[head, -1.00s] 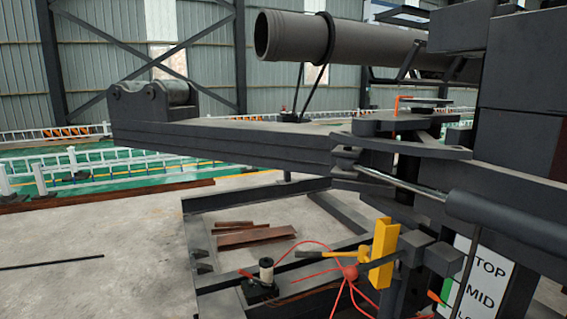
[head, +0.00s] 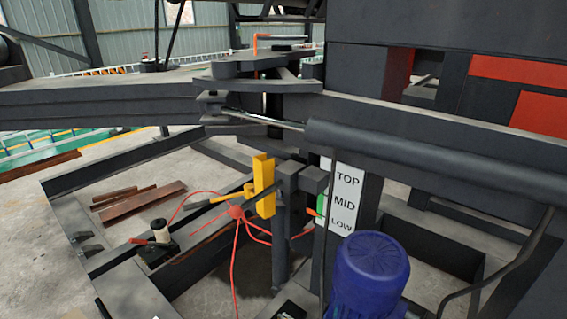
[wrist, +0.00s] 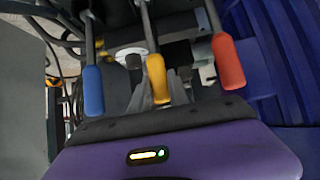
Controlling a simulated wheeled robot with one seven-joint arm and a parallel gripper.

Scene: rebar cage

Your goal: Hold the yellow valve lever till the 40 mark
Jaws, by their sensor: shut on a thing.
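In the wrist view the yellow lever (wrist: 157,80) stands in the middle, between a blue lever (wrist: 93,90) on the left and a red lever (wrist: 228,62) on the right. My gripper (wrist: 158,100), with its purple body below, is shut on the yellow lever's handle. Its grey fingers are partly hidden behind the handle and the dark edge of my gripper. A pale round part (wrist: 130,52) shows behind the levers; no 40 mark can be read. The head view does not show my gripper or these levers.
A blue ribbed body (wrist: 285,60) lies close on the wrist view's right. The head view shows a blue motor (head: 372,272), a yellow bracket (head: 264,186) and a white TOP, MID, LOW sign (head: 344,190). Dark beams and a cylinder (head: 400,150) cross it.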

